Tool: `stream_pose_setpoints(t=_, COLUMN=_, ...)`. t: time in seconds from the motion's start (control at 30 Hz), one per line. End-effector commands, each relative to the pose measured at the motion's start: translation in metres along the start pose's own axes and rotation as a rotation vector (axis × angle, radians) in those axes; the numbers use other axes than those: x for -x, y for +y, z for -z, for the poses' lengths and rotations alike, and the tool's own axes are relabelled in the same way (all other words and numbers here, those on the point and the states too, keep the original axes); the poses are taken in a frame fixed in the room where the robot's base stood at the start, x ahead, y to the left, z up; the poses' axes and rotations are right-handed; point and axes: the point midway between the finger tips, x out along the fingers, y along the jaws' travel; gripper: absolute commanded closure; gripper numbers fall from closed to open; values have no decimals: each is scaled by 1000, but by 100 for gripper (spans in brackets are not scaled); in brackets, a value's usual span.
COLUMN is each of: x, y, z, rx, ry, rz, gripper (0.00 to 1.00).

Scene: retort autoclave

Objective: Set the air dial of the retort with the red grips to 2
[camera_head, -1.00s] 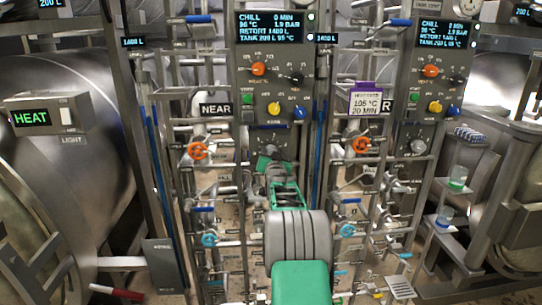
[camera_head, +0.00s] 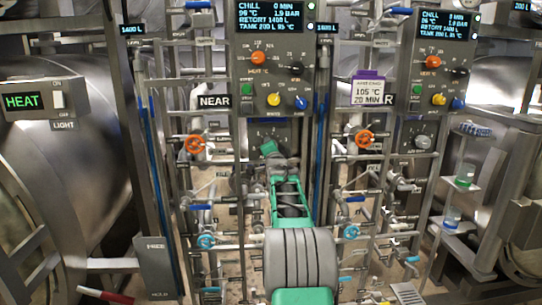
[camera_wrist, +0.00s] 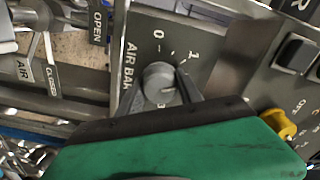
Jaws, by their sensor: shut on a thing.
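The air dial (camera_wrist: 160,82) shows in the wrist view as a round grey knob on a grey plate lettered AIR BAR. The marks 0 and 1 show above it; the 2 is not visible, and I cannot tell its exact setting. My gripper (camera_wrist: 158,88) is shut on this knob, one dark finger on each side. In the head view my gripper (camera_head: 268,148) is at the lower panel (camera_head: 284,130) under the NEAR retort's display, and it covers most of the dial. A lever with a red grip (camera_head: 108,296) shows at the lower left.
A yellow knob (camera_wrist: 279,123) and dark switches (camera_wrist: 295,53) sit to the right in the wrist view. Orange valve wheels (camera_head: 195,145) and pipes flank my arm. A similar panel with a grey dial (camera_head: 422,141) stands to the right.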

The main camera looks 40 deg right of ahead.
Motion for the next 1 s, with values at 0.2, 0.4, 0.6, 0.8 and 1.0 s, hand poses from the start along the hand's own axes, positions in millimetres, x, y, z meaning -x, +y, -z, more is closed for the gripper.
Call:
stream_pose_setpoints(t=0.2, x=0, y=2, z=-2, rx=-202, ry=-1, rz=1, gripper=98)
stream_pose_setpoints(t=0.4, x=0, y=2, z=-2, rx=-386, ry=-1, rz=0, gripper=98)
stream_pose_setpoints(t=0.6, x=0, y=2, z=-2, rx=-540, ry=-2, rz=-1, gripper=98)
stream_pose_setpoints(t=0.8, x=0, y=1, z=-1, rx=-648, ry=-2, rz=0, gripper=98)
stream_pose_setpoints(t=1.0, x=0, y=0, z=-1, rx=-705, ry=-2, rz=0, gripper=98)
